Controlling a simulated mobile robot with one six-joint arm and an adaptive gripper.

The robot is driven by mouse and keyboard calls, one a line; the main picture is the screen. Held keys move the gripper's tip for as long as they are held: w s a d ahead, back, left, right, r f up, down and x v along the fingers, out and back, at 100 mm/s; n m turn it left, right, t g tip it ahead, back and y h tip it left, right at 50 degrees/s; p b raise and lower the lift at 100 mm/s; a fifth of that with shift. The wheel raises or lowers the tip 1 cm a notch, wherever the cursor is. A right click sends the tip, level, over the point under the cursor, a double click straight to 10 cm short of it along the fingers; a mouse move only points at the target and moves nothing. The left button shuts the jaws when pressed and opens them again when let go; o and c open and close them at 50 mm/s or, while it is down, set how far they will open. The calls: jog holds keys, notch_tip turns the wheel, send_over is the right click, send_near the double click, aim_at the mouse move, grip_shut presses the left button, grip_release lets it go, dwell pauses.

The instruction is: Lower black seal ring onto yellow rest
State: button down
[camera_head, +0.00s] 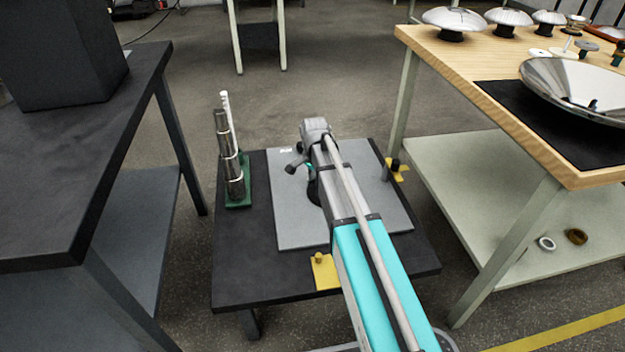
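One yellow rest (325,272) with a small knob sits at the front edge of the low black table. A second yellow piece (400,176), with a dark post on it, sits at the table's right edge. My arm reaches over the grey plate (290,225) between them. A black rounded shape (313,190) shows beside my arm over the plate; I cannot tell whether it is the black seal ring or an opening in the plate. My gripper is mostly hidden behind my arm's end, so its fingers and any hold are unclear.
A green stand (241,190) with upright metal cylinders (230,160) is on the low table's left. A dark bench (80,150) stands left. A wooden-topped table (560,160) at right carries metal domes and a bowl (575,90). Two rings lie on its lower shelf (500,215).

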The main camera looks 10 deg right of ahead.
jog(key=c, duration=1.1)
grip_release()
jog(key=shift+c, duration=0.2)
grip_shut()
jog(key=shift+r+p, duration=1.1)
jog(key=shift+r, duration=0.05)
jog(key=shift+r+p, duration=0.9)
jog(key=shift+r, duration=0.1)
jog(key=shift+r+p, duration=0.8)
jog(key=shift+p, duration=0.1)
